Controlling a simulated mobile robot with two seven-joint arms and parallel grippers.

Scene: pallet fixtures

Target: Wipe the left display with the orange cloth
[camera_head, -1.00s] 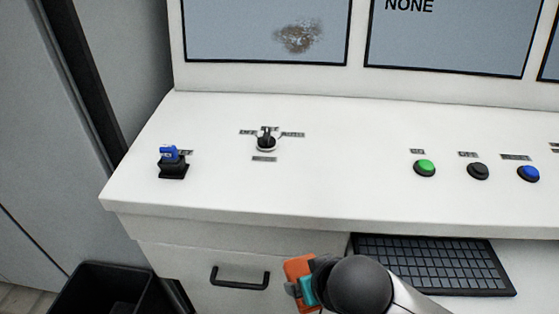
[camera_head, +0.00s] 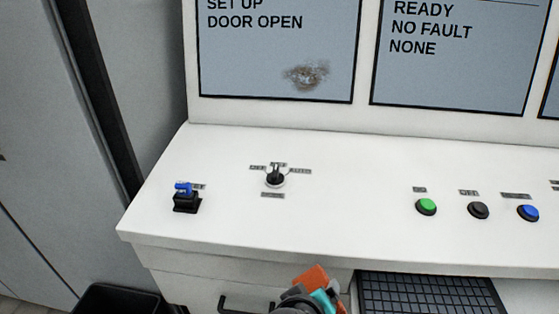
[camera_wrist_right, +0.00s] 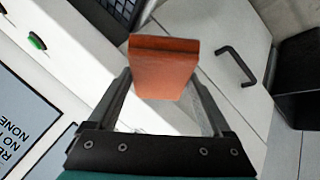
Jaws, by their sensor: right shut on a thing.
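The left display (camera_head: 270,55) is at the upper left of the head view, reading "SET UP DOOR OPEN", with a brown-grey smudge (camera_head: 306,76) at its lower right. My right gripper (camera_head: 318,282) is at the bottom of the head view, in front of the console's front edge and well below the display. It is shut on the orange cloth (camera_wrist_right: 165,70), which shows as a folded block between the fingers in the right wrist view; its corner also shows in the head view (camera_head: 311,276). My left gripper is not in view.
The white console top (camera_head: 345,185) carries a black rotary switch (camera_head: 275,178), a blue-topped key switch (camera_head: 186,198), and green (camera_head: 426,206), black (camera_head: 478,210) and blue (camera_head: 528,212) buttons. A keyboard (camera_head: 425,293) lies below its edge. A black bin (camera_head: 118,299) stands lower left.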

